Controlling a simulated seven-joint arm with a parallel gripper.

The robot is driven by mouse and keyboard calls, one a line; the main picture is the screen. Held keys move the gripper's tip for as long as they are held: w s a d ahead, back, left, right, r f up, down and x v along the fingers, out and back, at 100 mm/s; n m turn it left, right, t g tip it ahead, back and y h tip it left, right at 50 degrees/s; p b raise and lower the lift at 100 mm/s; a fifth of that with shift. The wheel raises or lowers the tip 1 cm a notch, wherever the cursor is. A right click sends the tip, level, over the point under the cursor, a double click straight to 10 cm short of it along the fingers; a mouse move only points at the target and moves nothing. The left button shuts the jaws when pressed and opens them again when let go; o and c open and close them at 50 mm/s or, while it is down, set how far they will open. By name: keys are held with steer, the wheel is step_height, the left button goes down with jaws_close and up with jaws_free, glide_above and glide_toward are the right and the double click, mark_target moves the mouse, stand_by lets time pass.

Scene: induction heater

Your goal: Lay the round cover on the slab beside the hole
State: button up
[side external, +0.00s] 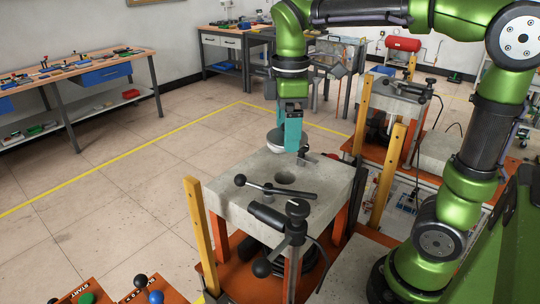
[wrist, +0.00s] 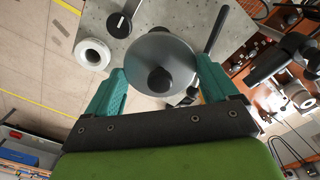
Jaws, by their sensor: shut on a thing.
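The round cover (wrist: 172,50) is a grey disc with a dark round knob in its middle. My gripper (wrist: 160,75) is shut on it, with one teal finger at each side of its rim.
A black lever (side external: 265,187) lies across the slab beside the hole. A black clamp handle (side external: 290,215) stands at the slab's near edge, and yellow posts (side external: 195,220) flank it. A white ring (wrist: 92,54) shows near the slab's edge in the wrist view.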

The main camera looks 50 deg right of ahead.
mark_target(302, 142)
steer(key=s, duration=0.3)
steer(key=shift+s+a, duration=0.15)
steer(key=shift+s, duration=0.2)
steer(key=s+f, duration=0.3)
steer(key=shift+s, duration=0.3)
steer(key=w, duration=0.5)
steer(key=w+f, duration=0.1)
steer(key=w, duration=0.4)
steer(key=w+a+f, duration=0.1)
steer(key=w, duration=0.4)
steer(key=shift+w, duration=0.2)
steer(key=shift+w+f, duration=0.15)
steer(key=shift+f, duration=1.6)
steer(key=shift+f, duration=0.1)
